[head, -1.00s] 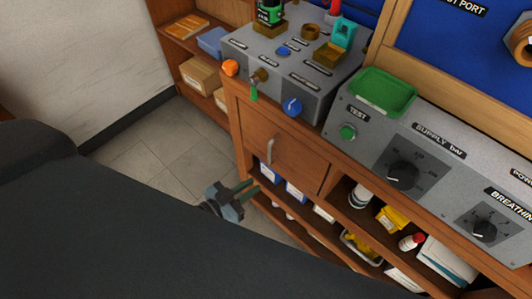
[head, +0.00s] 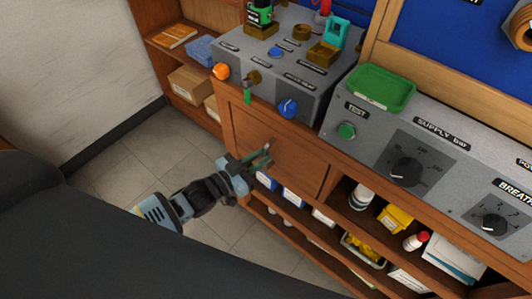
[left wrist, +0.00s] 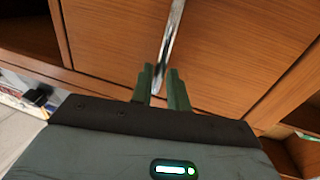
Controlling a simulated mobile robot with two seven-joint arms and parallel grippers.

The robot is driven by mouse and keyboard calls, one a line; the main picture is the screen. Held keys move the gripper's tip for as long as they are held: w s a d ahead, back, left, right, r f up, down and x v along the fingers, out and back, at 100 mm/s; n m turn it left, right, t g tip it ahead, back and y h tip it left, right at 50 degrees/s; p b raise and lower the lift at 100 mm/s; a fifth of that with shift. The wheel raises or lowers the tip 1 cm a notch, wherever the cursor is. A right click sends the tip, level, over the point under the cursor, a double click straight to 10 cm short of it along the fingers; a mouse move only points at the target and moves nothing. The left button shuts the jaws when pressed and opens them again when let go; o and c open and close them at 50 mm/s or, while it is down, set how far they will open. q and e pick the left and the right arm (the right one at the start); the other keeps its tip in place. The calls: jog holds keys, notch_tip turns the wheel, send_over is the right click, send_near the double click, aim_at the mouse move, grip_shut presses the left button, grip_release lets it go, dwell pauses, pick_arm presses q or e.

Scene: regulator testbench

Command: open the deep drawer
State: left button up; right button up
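The deep drawer (head: 295,167) has a brown wooden front below the grey test panel and looks shut. Its metal bar handle (head: 267,146) is mostly hidden behind my left gripper in the head view. In the left wrist view the handle (left wrist: 173,40) runs upright, its lower end between the two green fingers. My left gripper (head: 262,158) is at the drawer front with its fingers apart, one on each side of the handle. The wrist view shows the fingertips (left wrist: 161,75) with a gap around the bar; I cannot see firm contact. My right gripper is in neither view.
Open shelves under the bench hold blue-and-white boxes (head: 293,197), a yellow item (head: 395,218) and bottles. A blue knob (head: 288,107) and a green-tipped lever (head: 247,94) stick out above the drawer. The floor (head: 128,165) to the left is clear.

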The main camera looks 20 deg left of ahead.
pick_arm(q)
jog(key=shift+x, duration=1.3)
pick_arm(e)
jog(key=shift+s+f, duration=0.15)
pick_arm(q)
jog(key=shift+c, duration=0.5)
grip_shut()
jog(key=shift+s, duration=0.1)
